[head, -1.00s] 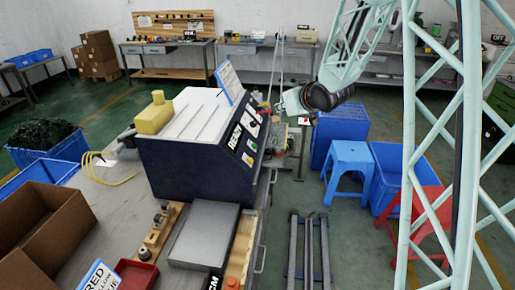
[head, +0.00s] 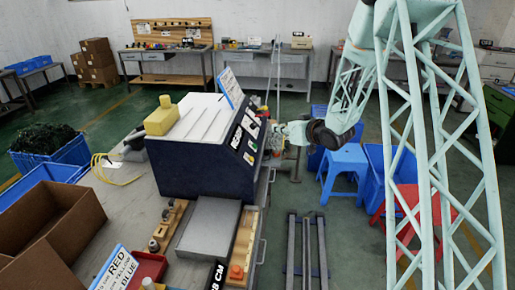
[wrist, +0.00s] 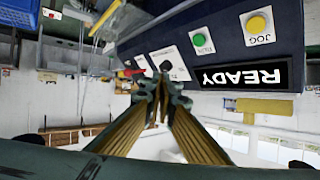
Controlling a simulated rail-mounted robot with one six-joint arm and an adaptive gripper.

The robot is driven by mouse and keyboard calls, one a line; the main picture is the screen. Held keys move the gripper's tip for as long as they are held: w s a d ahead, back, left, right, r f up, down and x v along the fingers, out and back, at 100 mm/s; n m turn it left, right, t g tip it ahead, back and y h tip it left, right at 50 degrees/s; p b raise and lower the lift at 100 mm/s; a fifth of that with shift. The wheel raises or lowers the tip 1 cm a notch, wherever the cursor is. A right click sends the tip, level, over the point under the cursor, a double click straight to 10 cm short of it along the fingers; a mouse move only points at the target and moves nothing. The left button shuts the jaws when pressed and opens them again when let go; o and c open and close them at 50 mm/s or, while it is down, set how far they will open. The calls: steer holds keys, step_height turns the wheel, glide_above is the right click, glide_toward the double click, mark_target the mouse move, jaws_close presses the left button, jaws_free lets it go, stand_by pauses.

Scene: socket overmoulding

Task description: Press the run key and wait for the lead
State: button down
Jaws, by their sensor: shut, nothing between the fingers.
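The dark blue machine (head: 200,165) stands on the bench with its key panel on its right side. In the wrist view, seen upside down, the panel has a green run key (wrist: 198,41), a yellow jog key (wrist: 258,25) and a display (wrist: 257,76) reading READY. The green key also shows in the head view (head: 252,146). My gripper (wrist: 162,82) is shut and empty, its tips in front of the panel and left of the green key in the wrist view. In the head view my gripper (head: 276,138) is just right of the panel. I see no contact with the key.
A blue stool (head: 345,160) and blue bins stand on the floor to the right. A red knob (wrist: 139,62) is also on the panel side.

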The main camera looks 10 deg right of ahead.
steer(key=shift+s+f, duration=0.25)
steer(key=shift+f, duration=0.05)
steer(key=shift+a+f, duration=0.15)
stand_by(0.4)
steer(key=w+a+f+b, duration=0.2)
steer(key=a+f+b, duration=0.1)
steer(key=a+f, duration=0.2)
steer(key=shift+a+f+b, duration=0.4)
steer(key=shift+a, duration=0.1)
stand_by(0.3)
steer(key=shift+w+a+f+b, duration=0.2)
steer(key=shift+a+f+b, duration=0.35)
steer(key=shift+b, duration=0.25)
stand_by(2.7)
steer(key=shift+d+r, duration=0.15)
steer(key=shift+r, duration=0.05)
stand_by(0.3)
steer(key=shift+s+d+r, duration=0.2)
steer(key=shift+d+r, duration=0.2)
steer(key=shift+d, duration=0.1)
stand_by(0.3)
steer(key=shift+s+d+r+p, duration=0.3)
steer(key=shift+d+r+p, duration=0.25)
steer(key=shift+d+r, duration=0.3)
steer(key=shift+s+d+r+p, duration=0.25)
steer(key=shift+d+r+p, duration=0.25)
steer(key=shift+d+r, duration=0.35)
